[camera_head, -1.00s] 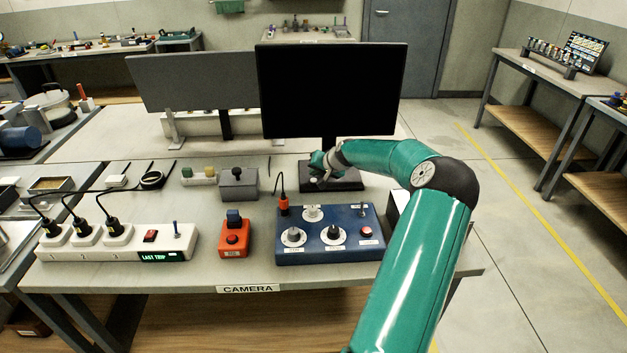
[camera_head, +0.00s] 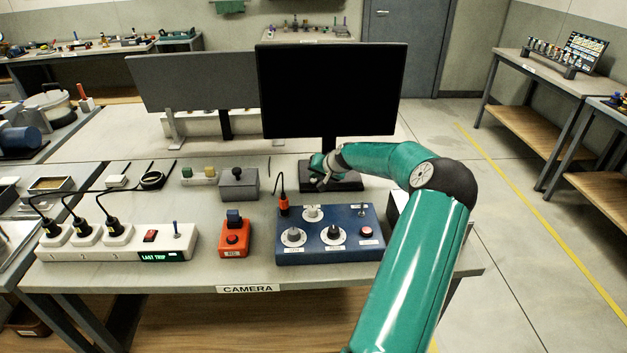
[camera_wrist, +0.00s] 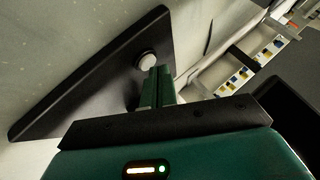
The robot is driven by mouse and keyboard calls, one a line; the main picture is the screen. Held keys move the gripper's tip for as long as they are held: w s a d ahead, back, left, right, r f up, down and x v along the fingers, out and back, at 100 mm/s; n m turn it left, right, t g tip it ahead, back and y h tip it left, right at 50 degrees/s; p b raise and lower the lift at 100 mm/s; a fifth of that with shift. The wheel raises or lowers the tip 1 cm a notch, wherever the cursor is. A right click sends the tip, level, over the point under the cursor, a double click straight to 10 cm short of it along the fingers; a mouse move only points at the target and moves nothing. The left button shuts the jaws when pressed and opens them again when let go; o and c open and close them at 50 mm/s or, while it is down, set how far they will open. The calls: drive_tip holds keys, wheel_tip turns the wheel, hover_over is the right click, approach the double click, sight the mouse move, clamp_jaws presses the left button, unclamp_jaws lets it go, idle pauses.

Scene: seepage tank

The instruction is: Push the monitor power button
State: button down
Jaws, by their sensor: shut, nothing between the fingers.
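The monitor (camera_head: 332,90) stands on the table with a black screen. Its dark base (camera_head: 345,182) lies flat below it and also shows in the wrist view (camera_wrist: 95,85). A round grey-white button (camera_wrist: 147,61) sits on that base, near its edge in the wrist view. My gripper (camera_head: 317,178) is shut and empty over the left part of the base. In the wrist view my gripper's fingertips (camera_wrist: 156,72) are right beside the button and partly overlap its lower edge. I cannot tell whether they touch it.
A blue control box (camera_head: 328,251) with knobs stands in front of the base. An orange box (camera_head: 235,238), a power strip (camera_head: 115,245) and a grey joystick box (camera_head: 238,185) are to the left. A second monitor (camera_head: 190,80) stands behind at left.

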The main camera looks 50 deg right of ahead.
drive_tip(key=shift+f, duration=0.3)
idle(0.4)
drive_tip(key=shift+r, duration=0.8)
drive_tip(key=shift+r, duration=3)
